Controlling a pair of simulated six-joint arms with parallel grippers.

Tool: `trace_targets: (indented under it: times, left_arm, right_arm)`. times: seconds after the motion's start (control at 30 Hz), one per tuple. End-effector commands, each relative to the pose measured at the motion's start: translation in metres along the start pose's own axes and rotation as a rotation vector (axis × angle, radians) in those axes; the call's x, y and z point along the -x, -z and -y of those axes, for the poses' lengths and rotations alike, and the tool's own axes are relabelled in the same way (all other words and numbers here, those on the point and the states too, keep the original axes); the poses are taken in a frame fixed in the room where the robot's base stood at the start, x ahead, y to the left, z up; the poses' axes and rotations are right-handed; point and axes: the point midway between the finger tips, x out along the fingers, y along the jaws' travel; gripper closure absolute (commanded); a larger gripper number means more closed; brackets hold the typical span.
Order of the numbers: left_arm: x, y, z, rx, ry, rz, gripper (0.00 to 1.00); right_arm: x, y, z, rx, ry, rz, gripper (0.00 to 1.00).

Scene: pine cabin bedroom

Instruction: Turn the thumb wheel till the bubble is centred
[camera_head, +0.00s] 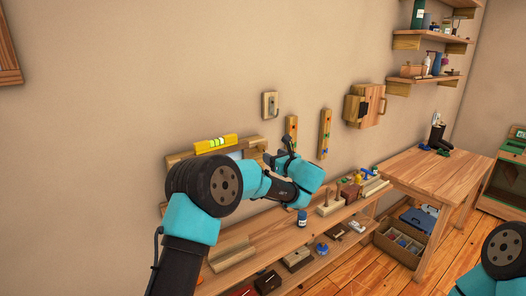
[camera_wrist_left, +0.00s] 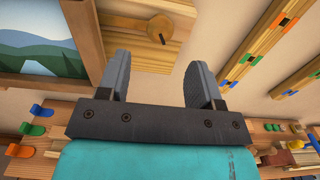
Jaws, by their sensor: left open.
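A yellow spirit level (camera_head: 215,144) with a green vial rests along the top of a wooden frame on the wall. The bubble's exact place in the vial is too small to tell. In the left wrist view, the framed landscape picture (camera_wrist_left: 38,42) is at the upper left, with a round wooden wheel (camera_wrist_left: 160,26) on a wooden piece to its right. The wheel has a small dark mark or peg. My left gripper (camera_head: 279,150) is open and empty near the frame's right end; in the wrist view its fingers (camera_wrist_left: 161,64) are apart, below the wheel and not around it.
Wooden strips with coloured clips (camera_head: 325,134) and a hook plate (camera_head: 270,105) are on the wall to the right. A long bench (camera_head: 245,238) with small wooden items runs below. A wooden table (camera_head: 440,172) stands at right. My right arm shows at the lower right corner.

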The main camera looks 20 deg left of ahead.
Motion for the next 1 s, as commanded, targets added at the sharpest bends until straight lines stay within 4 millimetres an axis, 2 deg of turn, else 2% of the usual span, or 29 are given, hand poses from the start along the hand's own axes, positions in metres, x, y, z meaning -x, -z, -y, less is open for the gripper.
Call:
trace_targets:
  times: [0.2, 0.43, 0.6, 0.83, 1.0]
  left_arm:
    - [-0.038, 0.001, -0.001, 0.001, -0.002, -0.001, 0.40]
    - [-0.067, 0.000, 0.000, 0.001, -0.001, 0.000, 0.40]
    - [-0.075, 0.000, 0.000, -0.001, 0.000, 0.000, 0.40]
    - [-0.075, 0.000, 0.000, -0.001, 0.000, 0.000, 0.40]
    - [-0.075, 0.000, 0.000, 0.000, 0.000, 0.000, 0.56]
  right_arm:
    - [0.000, 0.000, 0.000, 0.000, 0.000, 0.000, 0.57]
    - [0.000, 0.000, 0.000, 0.000, 0.000, 0.000, 0.57]
    - [0.000, 0.000, 0.000, 0.000, 0.000, 0.000, 0.57]
    - [0.000, 0.000, 0.000, 0.000, 0.000, 0.000, 0.57]
    - [0.000, 0.000, 0.000, 0.000, 0.000, 0.000, 0.57]
